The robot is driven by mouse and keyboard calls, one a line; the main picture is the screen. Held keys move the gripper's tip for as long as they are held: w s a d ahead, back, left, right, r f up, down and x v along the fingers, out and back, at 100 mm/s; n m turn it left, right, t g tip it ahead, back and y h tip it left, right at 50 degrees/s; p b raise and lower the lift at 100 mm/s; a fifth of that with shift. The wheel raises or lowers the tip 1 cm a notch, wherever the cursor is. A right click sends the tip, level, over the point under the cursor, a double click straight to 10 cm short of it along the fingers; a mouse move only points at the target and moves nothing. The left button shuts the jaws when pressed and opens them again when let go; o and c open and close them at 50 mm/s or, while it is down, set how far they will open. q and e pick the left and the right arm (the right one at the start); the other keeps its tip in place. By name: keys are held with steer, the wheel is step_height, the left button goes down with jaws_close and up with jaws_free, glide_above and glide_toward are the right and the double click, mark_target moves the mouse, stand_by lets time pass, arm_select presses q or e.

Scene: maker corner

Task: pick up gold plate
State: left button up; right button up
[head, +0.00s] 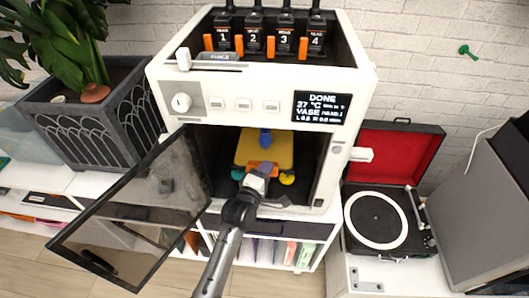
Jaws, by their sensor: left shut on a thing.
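The gold plate (258,151) is inside the white 3D printer (165,82), in its open chamber. A blue part (265,137) shows at the plate's back middle; I cannot tell whether it touches the plate. My left gripper (260,172) reaches in from the front and is shut at the plate's front edge, apparently on the plate. Orange and blue pieces show around the fingertips, so the exact grip is partly hidden. My right gripper is not in view.
The printer's dark glass door (130,215) swings open to the left. Small yellow (287,178) and teal (237,174) pieces sit at the chamber front. A record player (385,215) stands at right, a planter (100,125) at left. The chamber walls are close on both sides.

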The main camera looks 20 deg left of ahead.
arm_select(q)
jaws_close()
step_height(320, 180, up, 10)
steer(key=shift+r+p, duration=0.1)
steer(key=shift+p, duration=1.1)
stand_by(0.8)
